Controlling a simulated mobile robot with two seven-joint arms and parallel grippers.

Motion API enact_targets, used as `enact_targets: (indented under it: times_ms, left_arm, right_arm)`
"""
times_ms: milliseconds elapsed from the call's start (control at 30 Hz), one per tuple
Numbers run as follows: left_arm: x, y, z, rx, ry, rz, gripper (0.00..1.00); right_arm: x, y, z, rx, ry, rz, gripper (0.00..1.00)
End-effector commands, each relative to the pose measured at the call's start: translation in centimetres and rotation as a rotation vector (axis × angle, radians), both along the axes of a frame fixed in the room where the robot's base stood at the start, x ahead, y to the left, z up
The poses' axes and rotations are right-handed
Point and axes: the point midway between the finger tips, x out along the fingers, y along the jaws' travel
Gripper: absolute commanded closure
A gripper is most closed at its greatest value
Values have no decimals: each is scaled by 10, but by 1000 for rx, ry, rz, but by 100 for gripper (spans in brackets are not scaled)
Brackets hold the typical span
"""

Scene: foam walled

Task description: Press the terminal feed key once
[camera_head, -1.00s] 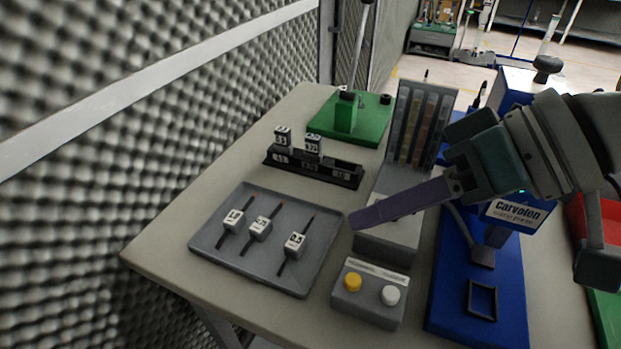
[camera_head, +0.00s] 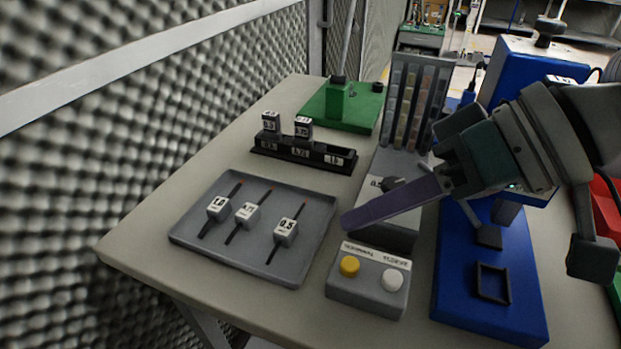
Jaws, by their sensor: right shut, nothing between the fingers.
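A grey control box (camera_head: 367,289) sits near the front edge of the table. It carries a yellow button (camera_head: 349,266) on the left and a white button (camera_head: 393,280) on the right, with small dark labels above them that I can only partly read; the left one looks like "TERMINAL". My right gripper (camera_head: 346,222) comes in from the right, shut and empty. Its long purple fingers point left, with the tips just behind and above the box, apart from both buttons. My left gripper is not in view.
A grey tray (camera_head: 184,239) with several labelled tools lies at left. Behind it are a black rack (camera_head: 262,151) with white-labelled blocks and a green fixture (camera_head: 366,113). A compartment stand (camera_head: 418,72) is at the back. A blue machine (camera_head: 513,318) stands right of the box.

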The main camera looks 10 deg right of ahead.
Motion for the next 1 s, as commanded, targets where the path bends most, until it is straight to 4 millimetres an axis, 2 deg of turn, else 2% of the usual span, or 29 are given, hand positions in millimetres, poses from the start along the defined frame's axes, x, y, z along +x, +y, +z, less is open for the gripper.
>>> enact_targets:
  times_ms: [33, 133, 333, 1000]
  left_arm:
    - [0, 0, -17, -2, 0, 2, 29]
    - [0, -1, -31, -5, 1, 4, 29]
    - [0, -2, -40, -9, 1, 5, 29]
    - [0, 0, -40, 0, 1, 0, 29]
  right_arm:
    - [0, 0, -15, -1, -1, 0, 100]
    - [0, 0, -28, 0, -1, -1, 100]
    - [0, 0, -44, 0, 1, -1, 100]
    - [0, 0, -46, 0, 0, 0, 100]
